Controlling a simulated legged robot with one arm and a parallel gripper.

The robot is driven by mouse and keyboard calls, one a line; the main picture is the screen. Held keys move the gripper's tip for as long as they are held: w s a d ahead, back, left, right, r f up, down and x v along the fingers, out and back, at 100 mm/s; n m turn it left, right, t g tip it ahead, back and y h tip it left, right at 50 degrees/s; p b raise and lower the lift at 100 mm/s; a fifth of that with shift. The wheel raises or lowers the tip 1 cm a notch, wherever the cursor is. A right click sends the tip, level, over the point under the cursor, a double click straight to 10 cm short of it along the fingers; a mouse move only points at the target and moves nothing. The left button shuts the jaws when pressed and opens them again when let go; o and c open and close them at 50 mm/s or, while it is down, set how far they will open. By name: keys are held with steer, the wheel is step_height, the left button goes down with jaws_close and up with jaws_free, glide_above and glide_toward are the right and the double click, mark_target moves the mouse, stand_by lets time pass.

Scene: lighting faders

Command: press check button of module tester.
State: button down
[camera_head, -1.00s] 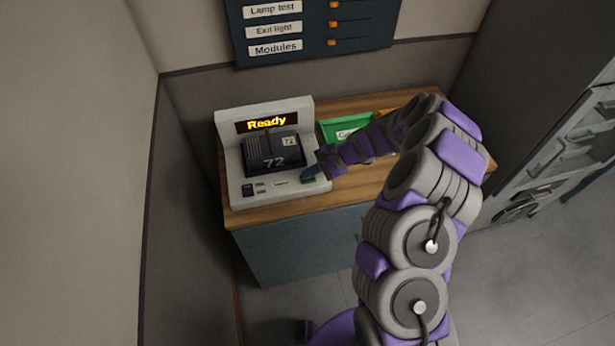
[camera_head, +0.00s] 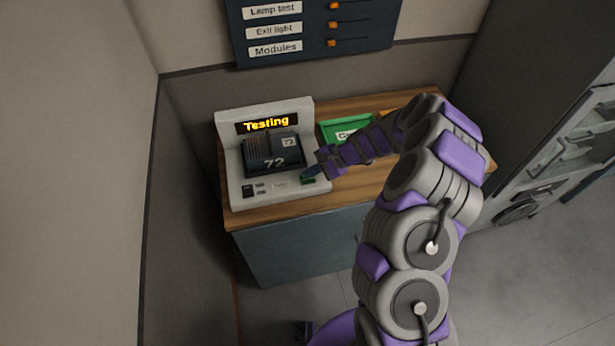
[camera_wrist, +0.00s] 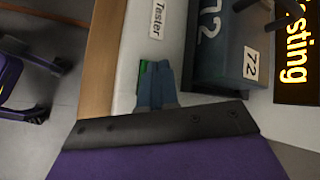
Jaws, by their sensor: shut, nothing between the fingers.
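The module tester (camera_head: 236,187) is a light grey unit on the wooden counter, and its display (camera_head: 267,123) reads "Testing" in yellow. A dark module (camera_head: 270,158) marked 72 sits in it. The green check button (camera_head: 306,181) is at the front right of the tester, partly covered by my gripper (camera_head: 309,177). In the wrist view, my shut, empty gripper (camera_wrist: 155,73) has its fingertips at the green button (camera_wrist: 143,74), which shows beside them. I cannot tell whether the tips are pressing it or just above it. The "Tester" label (camera_wrist: 157,20) lies beyond the tips.
A green bin (camera_head: 345,130) stands right of the tester, behind my arm, with an orange one partly hidden beside it. A fader panel (camera_head: 300,30) hangs on the wall above. The counter (camera_head: 270,213) has a bare strip along its front edge.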

mark_target(310, 179)
steer(key=shift+r, duration=0.45)
steer(key=shift+r+p, duration=1.65)
steer(key=shift+r, duration=0.9)
steer(key=s+r+n+g+h, duration=0.25)
steer(key=s+r+n, duration=0.45)
steer(key=s+r, duration=1)
steer(key=s+d+r+n+h, duration=0.1)
steer(key=s+d+r+h, duration=0.1)
steer(key=s+d, duration=0.5)
steer(key=s+d+r+n+h, duration=0.1)
steer(key=s+d+r+h, duration=0.2)
steer(key=s+d, duration=0.5)
steer(key=s+h, duration=0.1)
steer(key=s, duration=0.6)
steer(key=shift+s+d+r+h, duration=0.15)
steer(key=shift+s+h, duration=0.15)
steer(key=shift+h, duration=0.05)
